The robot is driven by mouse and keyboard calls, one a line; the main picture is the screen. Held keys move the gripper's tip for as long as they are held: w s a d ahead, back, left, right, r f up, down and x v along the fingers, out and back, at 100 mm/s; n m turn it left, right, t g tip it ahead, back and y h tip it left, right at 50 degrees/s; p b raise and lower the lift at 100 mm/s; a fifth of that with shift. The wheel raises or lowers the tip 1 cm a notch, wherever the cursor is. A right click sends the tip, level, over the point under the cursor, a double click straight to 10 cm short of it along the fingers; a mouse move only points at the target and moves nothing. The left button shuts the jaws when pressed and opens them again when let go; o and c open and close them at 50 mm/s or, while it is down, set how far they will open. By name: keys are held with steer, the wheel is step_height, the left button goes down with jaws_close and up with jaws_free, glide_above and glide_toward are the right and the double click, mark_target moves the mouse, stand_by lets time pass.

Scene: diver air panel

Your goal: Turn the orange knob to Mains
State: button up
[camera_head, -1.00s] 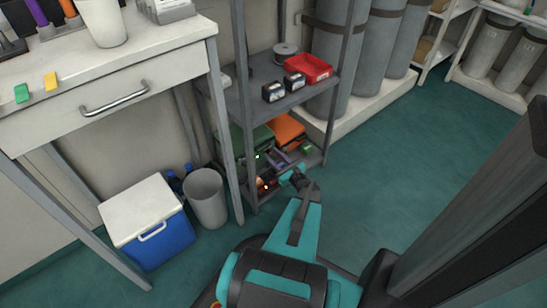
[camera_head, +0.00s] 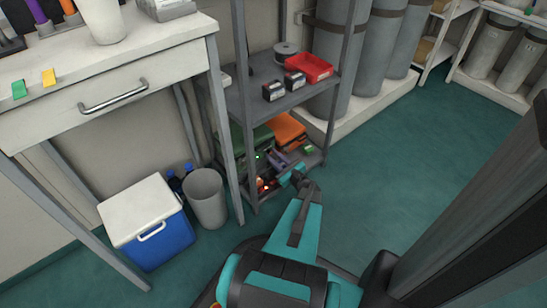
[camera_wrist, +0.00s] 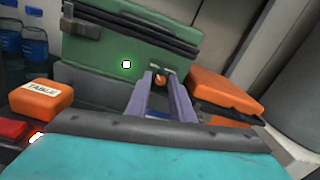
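In the wrist view, a small orange knob (camera_wrist: 160,78) shows beyond and between the two purple fingers of my gripper (camera_wrist: 160,85). The fingers are apart, one to each side of the knob; I see no clear contact. The knob is in front of a green case (camera_wrist: 135,32) with a dark lid edge. No Mains marking is readable. In the head view, my gripper (camera_head: 279,160) reaches into the lower shelf, and the knob cannot be made out there.
An orange block (camera_wrist: 41,98) labelled TABLE and a red lit part (camera_wrist: 37,137) are on the left. An orange case (camera_wrist: 225,95) is close on the right. The shelf rack (camera_head: 246,110) has an upright post and an upper shelf near my arm. Open floor (camera_head: 400,180) is to the right.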

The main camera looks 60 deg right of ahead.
steer(key=o, duration=0.3)
steer(key=p+v, duration=0.4)
steer(key=v, duration=0.9)
steer(key=shift+s+a, duration=0.2)
steer(key=shift+s, duration=0.15)
stand_by(0.5)
